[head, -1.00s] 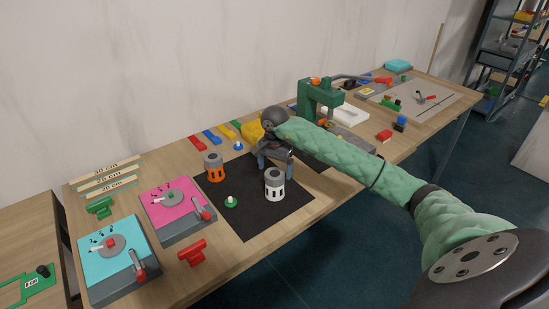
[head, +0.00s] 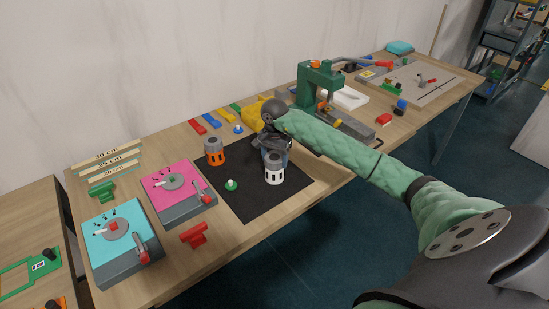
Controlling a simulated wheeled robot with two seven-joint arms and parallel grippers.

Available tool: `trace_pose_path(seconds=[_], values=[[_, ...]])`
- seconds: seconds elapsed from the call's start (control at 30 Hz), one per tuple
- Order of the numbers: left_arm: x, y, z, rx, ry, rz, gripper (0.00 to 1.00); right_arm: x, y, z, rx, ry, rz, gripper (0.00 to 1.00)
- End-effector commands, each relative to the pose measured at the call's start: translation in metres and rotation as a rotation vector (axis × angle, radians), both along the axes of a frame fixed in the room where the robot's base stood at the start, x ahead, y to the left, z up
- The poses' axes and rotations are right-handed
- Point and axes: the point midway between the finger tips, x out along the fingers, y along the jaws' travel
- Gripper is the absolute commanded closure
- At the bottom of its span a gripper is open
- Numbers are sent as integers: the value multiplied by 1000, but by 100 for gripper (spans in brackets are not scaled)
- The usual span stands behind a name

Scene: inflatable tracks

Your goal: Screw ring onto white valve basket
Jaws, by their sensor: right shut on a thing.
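The white valve basket (head: 274,176) stands upright on the black mat (head: 251,204). A grey ring (head: 274,158) sits on its top. My right gripper (head: 274,151) reaches in from the right and is shut at the ring's height, just behind the basket; it appears to grip the ring, though the arm and fingers partly hide the contact. An orange valve basket (head: 215,154) with a grey top stands to the left on the mat. A green-and-white valve piece (head: 231,184) stands between them, nearer the front. My left gripper is out of view.
A blue-and-white piece (head: 238,129) stands behind the mat, near coloured bars (head: 213,121). Pink (head: 178,195) and cyan (head: 120,240) boxes and a red part (head: 194,235) lie left. A green press (head: 318,82) stands behind right. The mat's front is clear.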

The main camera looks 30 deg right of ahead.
Motion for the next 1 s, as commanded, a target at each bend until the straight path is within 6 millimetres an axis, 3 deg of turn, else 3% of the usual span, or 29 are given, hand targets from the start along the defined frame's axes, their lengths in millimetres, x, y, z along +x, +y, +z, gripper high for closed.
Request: trace_pose_path(seconds=[0.77,1.0], values=[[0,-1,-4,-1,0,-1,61,0,0,-3,0,1,-1,57],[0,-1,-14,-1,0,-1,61,0,-1,-5,-2,1,-120,57]])
